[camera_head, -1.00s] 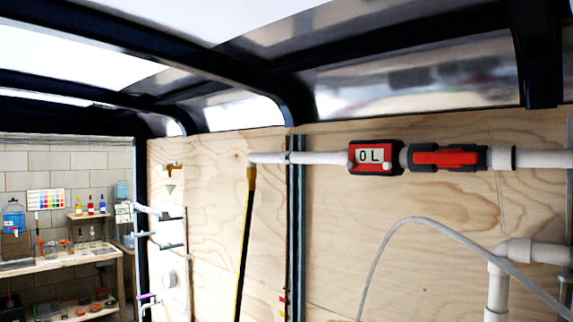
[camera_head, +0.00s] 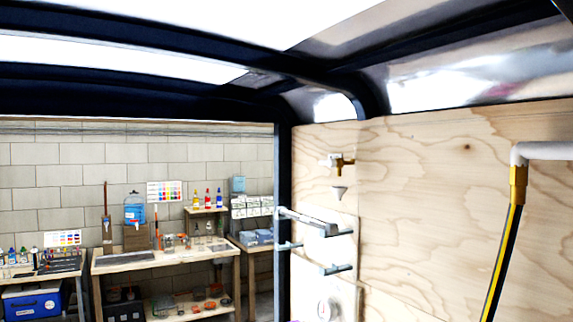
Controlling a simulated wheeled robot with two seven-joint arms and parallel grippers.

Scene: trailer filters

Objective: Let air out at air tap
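A small brass tap with a white fitting (camera_head: 340,161) sits high on the plywood wall, right of the dark corner post. A small grey funnel (camera_head: 339,192) is on the wall just below it. It looks like the air tap, but no label is readable. To the right, a white pipe (camera_head: 548,151) ends in a brass fitting (camera_head: 517,184) with a black and yellow hose (camera_head: 502,262) hanging from it. Neither of my grippers is in view.
Grey and teal pipe pieces (camera_head: 315,222) stick out from a white panel (camera_head: 330,270) below the tap. Workbenches (camera_head: 165,257) with bottles and tools stand against the block wall (camera_head: 90,150) at left. A dark frame post (camera_head: 283,215) stands between.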

